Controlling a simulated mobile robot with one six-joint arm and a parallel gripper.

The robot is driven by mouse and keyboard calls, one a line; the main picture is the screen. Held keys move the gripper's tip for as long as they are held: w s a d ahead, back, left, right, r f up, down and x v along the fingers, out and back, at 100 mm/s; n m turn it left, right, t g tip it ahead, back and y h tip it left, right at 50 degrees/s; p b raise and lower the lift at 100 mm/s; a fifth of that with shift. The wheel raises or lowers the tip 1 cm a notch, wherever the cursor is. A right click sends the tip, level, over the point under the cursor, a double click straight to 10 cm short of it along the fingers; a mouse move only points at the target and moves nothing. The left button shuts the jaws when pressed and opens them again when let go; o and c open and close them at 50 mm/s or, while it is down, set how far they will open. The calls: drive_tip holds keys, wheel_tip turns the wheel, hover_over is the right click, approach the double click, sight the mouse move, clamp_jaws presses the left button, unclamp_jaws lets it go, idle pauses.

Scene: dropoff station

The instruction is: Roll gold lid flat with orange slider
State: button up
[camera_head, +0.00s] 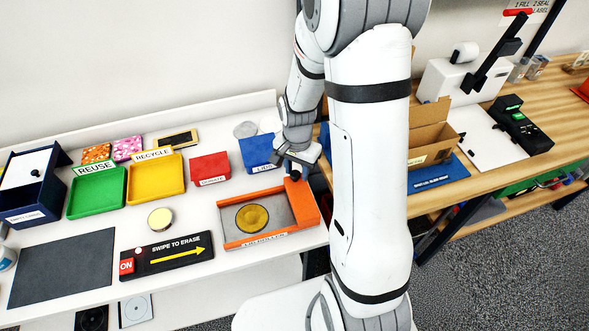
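The gold lid (252,218) lies in the grey bed of the orange-framed lid roller tray (262,241) near the front edge of the white table. The orange slider (303,202) stands at the tray's right end, to the right of the lid and apart from it. My gripper (295,176) points down at the back of the slider, at or just above its top. The fingertips are small and dark, and whether they are closed on the slider cannot be made out.
A round tin (160,219) stands left of the tray, behind the black swipe-to-erase panel (166,255). Green (97,193), yellow (156,178), red (210,168) and blue (257,153) bins line the back. A dark mat (63,268) lies at left.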

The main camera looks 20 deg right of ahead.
drive_tip(key=shift+o, duration=1.4)
drive_tip(key=shift+a, duration=0.1)
drive_tip(key=shift+r+b, duration=0.55)
drive_tip(key=shift+r, duration=3.35)
